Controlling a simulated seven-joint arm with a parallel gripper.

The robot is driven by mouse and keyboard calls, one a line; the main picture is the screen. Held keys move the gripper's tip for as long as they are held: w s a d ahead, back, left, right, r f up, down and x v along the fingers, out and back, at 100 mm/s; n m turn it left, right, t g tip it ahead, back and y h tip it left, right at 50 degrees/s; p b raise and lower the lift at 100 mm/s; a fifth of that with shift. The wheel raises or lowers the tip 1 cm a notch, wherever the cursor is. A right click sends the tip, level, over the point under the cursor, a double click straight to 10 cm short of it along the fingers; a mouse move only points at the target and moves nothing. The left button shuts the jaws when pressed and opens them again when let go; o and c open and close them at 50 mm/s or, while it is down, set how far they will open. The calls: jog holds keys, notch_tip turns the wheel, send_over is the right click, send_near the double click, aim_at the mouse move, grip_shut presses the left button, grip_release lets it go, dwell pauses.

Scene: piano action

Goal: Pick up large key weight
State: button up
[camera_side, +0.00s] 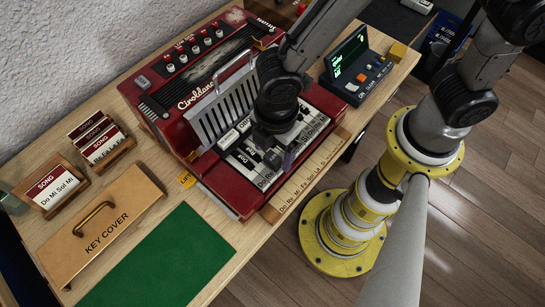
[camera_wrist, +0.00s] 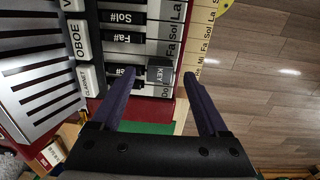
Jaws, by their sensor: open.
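A dark grey block marked "KEY" (camera_wrist: 160,74), which looks like the key weight, sits on the piano keys near their front ends in the wrist view. The rest of its label is not readable. My gripper (camera_wrist: 160,80) is open, with one purple finger on each side of the block and visible gaps between. Nothing is held. In the side view my gripper (camera_side: 277,158) is low over the front keys of the keyboard (camera_side: 243,160), and it hides the block there.
The keyboard belongs to a red instrument (camera_side: 172,112). A wooden key cover (camera_side: 115,205), song cards (camera_side: 52,188) and a green mat (camera_side: 165,262) lie to the left. A note-name strip (camera_side: 300,185) runs along the front. A small console (camera_side: 358,68) stands at the right.

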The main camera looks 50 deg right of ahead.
jog(key=shift+f, duration=0.5)
